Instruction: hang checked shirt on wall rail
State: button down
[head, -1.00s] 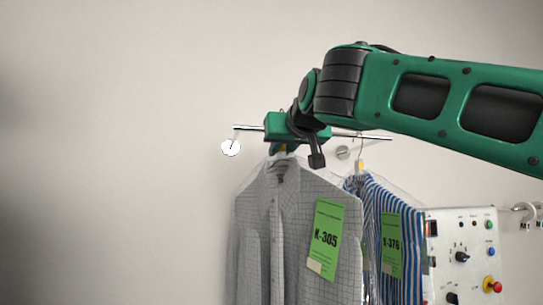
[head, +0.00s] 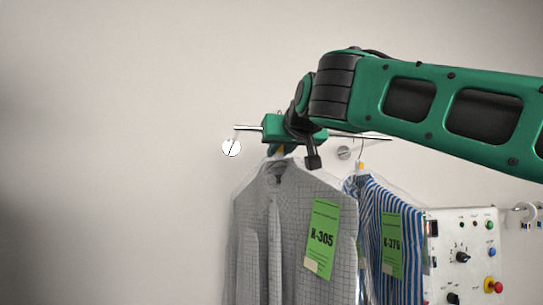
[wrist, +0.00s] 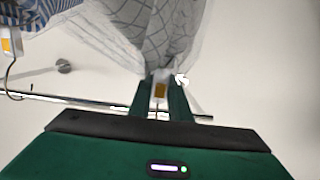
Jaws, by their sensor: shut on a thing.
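The checked shirt (head: 255,215), under a clear cover with a green K-305 tag (head: 321,239), hangs upright below my gripper (head: 278,149) in the head view. The wall rail (head: 362,136) passes behind the gripper. In the wrist view my gripper (wrist: 160,92) is shut on the neck of the shirt's hanger, which has an orange mark (wrist: 159,90). The rail (wrist: 75,101) crosses close by the fingers there, and the shirt (wrist: 165,35) spreads beyond them. The hanger's hook is mostly hidden, so I cannot tell whether it is over the rail.
A blue-striped shirt (head: 370,220) with a green tag hangs on the rail just right of the checked shirt. A control panel (head: 460,260) and a hook (head: 524,209) are at the right. The wall at left is clear.

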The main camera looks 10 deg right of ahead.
jog(key=shift+w, duration=1.9)
jog(key=shift+f, duration=1.3)
jog(key=c, duration=1.6)
grip_release()
jog(key=shift+o, duration=0.2)
jog(key=s, duration=0.3)
jog(key=s+r, duration=0.1)
jog(key=s, duration=0.6)
jog(key=shift+s+r, duration=0.25)
